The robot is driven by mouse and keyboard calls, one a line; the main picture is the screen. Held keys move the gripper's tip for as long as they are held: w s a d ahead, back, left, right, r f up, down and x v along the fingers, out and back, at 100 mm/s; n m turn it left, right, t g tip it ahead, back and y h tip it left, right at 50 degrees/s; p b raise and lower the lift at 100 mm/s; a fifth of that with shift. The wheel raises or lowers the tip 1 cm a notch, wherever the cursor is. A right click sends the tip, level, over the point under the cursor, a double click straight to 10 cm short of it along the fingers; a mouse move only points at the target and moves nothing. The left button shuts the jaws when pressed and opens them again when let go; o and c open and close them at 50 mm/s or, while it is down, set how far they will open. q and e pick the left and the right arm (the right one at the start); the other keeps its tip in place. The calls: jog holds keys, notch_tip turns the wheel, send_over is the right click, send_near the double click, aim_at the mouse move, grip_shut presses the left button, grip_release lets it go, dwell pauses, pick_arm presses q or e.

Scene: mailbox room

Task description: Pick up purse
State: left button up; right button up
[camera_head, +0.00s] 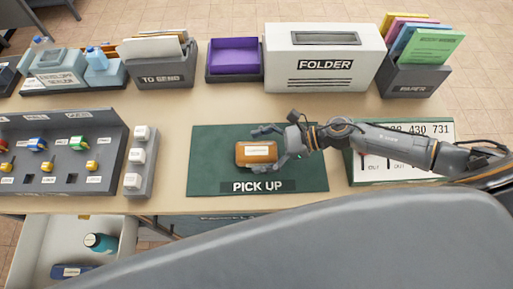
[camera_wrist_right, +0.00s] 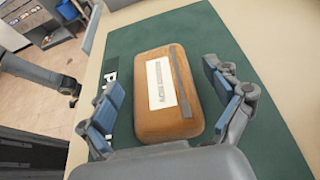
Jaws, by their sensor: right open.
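The purse (camera_head: 257,153) is a small orange-brown case with a white label. It lies on the green mat (camera_head: 215,140) marked PICK UP. My right gripper (camera_head: 278,148) reaches in from the right, over the mat at the purse. In the right wrist view the purse (camera_wrist_right: 168,85) lies between the two spread fingers (camera_wrist_right: 165,110), with gaps visible at both sides. The gripper is open and holds nothing. My left gripper is not in the head view.
A white FOLDER box (camera_head: 324,75), a purple tray (camera_head: 233,58), a TO SEND box (camera_head: 160,68) and a PAPER holder (camera_head: 408,78) stand along the back. A switch panel (camera_head: 60,180) is at left. An open drawer (camera_head: 35,235) holds a teal bottle (camera_head: 100,242).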

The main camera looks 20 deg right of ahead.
jog(key=shift+a, duration=0.2)
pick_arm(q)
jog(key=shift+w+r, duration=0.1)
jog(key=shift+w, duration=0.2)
pick_arm(e)
jog(key=shift+f, duration=0.15)
jog(key=c, duration=1.3)
jog(key=shift+r+b, duration=0.35)
jog(key=shift+r, duration=0.3)
pick_arm(q)
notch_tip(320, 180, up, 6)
jog(key=p, duration=0.7)
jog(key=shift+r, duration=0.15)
pick_arm(e)
jog(key=s+a+r, duration=0.6)
jog(key=s+r, duration=0.6)
jog(key=shift+s+a, duration=0.2)
